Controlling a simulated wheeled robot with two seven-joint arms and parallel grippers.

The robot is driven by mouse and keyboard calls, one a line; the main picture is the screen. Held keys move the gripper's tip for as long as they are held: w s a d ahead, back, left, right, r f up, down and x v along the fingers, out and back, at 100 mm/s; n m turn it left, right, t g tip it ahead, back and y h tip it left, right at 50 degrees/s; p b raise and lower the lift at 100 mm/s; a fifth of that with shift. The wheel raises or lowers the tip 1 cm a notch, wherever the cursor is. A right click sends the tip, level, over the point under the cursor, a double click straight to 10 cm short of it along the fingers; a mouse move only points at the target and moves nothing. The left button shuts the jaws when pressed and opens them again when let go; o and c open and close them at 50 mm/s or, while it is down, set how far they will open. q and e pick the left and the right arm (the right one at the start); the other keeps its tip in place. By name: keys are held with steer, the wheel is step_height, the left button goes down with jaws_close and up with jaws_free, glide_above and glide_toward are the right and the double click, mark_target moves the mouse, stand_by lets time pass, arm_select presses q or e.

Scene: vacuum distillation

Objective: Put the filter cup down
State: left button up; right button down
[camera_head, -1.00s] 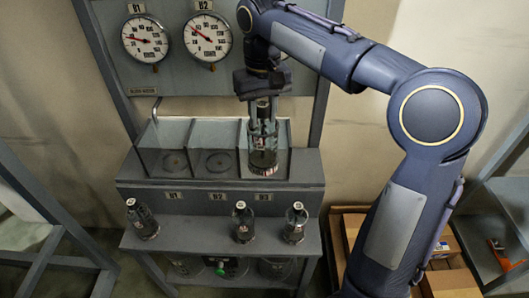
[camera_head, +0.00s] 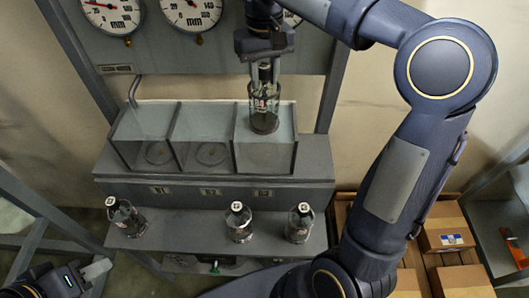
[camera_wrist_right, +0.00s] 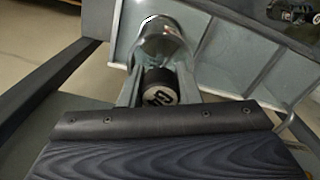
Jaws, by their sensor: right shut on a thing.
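The filter cup seems to be the clear bottle-like glass vessel (camera_head: 264,112) with a dark neck, hanging upright from my right gripper (camera_head: 264,62). That gripper is shut on its neck. In the right wrist view, the vessel's dark cap (camera_wrist_right: 158,88) with a white mark sits between the fingers. Its glass body extends beyond them. In the head view its base overlaps the rightmost compartment (camera_head: 265,158) of a glass-walled tank; how far it reaches inside is unclear. My left gripper (camera_head: 97,270) is at the lower left, cut by the frame edge and apart from everything.
Similar bottles stand on the lower shelf: left (camera_head: 127,217), middle (camera_head: 239,222) and right (camera_head: 299,222). The left (camera_head: 158,125) and middle (camera_head: 204,130) compartments look empty. Gauges (camera_head: 191,8) hang on the panel behind. Cardboard boxes (camera_head: 446,235) lie at the lower right.

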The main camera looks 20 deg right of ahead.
mark_target(264, 114)
steer(key=f, duration=0.5)
steer(key=f+b, duration=0.1)
steer(key=f, duration=0.2)
steer(key=shift+w+d+f, duration=0.15)
steer(key=shift+w+f, duration=0.1)
steer(key=shift+f, duration=1.75)
steer(key=shift+f, duration=0.2)
steer(key=c, duration=1.1)
jaws_free()
